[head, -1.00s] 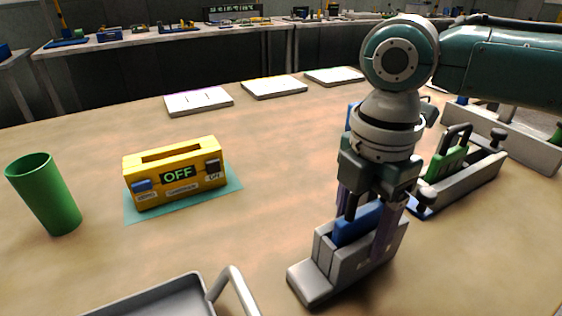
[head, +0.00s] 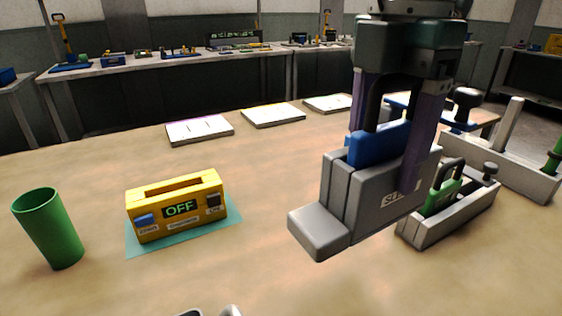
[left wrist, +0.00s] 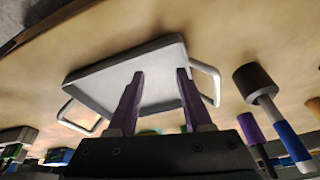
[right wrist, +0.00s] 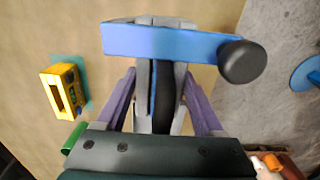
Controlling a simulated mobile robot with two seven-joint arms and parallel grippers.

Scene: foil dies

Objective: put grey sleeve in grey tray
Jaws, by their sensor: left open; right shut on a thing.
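The grey sleeve (head: 378,198) is off the table in the head view, with a blue block (head: 378,146) in its top. My right gripper (head: 398,165) is shut on the sleeve, one purple finger on each side. In the right wrist view a blue bar (right wrist: 165,43) with a dark knob lies across the far end of the held thing. The grey tray (left wrist: 125,82) shows in the left wrist view, with a handle at each end. Only a handle bit (head: 230,311) shows in the head view. My left gripper (left wrist: 158,75) is open and empty over the tray.
A green cup (head: 48,228) and a yellow OFF box (head: 177,207) stand at left. A grey holder (head: 452,220) with a green insert stands right of the sleeve. White pads (head: 200,130) lie at the back. The table's middle is clear.

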